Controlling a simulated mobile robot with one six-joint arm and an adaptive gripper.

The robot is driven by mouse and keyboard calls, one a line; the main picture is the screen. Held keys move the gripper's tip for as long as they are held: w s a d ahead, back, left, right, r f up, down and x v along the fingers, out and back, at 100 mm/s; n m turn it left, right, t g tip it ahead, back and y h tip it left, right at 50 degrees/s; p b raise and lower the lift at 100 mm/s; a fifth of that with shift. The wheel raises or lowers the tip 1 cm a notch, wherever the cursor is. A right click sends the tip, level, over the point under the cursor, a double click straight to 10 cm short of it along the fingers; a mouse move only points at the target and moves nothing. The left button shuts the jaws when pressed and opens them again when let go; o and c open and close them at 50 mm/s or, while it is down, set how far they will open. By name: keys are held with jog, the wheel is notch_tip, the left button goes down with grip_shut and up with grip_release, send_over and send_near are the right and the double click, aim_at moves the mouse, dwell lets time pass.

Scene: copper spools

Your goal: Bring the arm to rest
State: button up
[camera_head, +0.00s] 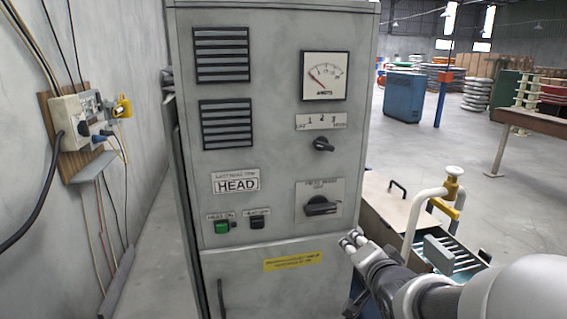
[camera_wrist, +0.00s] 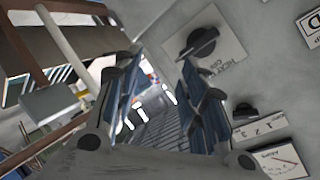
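My gripper (camera_head: 352,239) is at the lower right edge of the grey cabinet (camera_head: 240,170) in the head view, in front of its right side and below the large black rotary switch (camera_head: 322,206). In the wrist view my gripper (camera_wrist: 160,62) has its two fingers apart with nothing between them. The rotary switch (camera_wrist: 199,43) shows beyond the right finger, clear of it. A smaller knob (camera_wrist: 243,111) and the meter (camera_wrist: 281,163) are to the right there.
A wall box (camera_head: 80,120) with cables is on the left wall. Right of the cabinet are a white pipe with a yellow valve (camera_head: 445,205) and an open slatted box (camera_head: 460,258). A brown bench (camera_head: 530,122) and a blue cabinet (camera_head: 403,97) stand farther back. Floor between them is clear.

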jog(key=s+a+f+n+g, duration=0.1)
jog(key=s+n+g, duration=0.3)
jog(key=s, duration=1)
jog(key=s+a+f+n+g, duration=0.1)
jog(key=s+n+g, duration=0.3)
jog(key=s, duration=1.1)
jog(key=a+n, duration=0.1)
jog(key=n, duration=0.1)
jog(key=shift+s+a+f+n+g, duration=0.2)
jog(key=shift+a+n+g, duration=0.1)
jog(key=shift+a, duration=0.05)
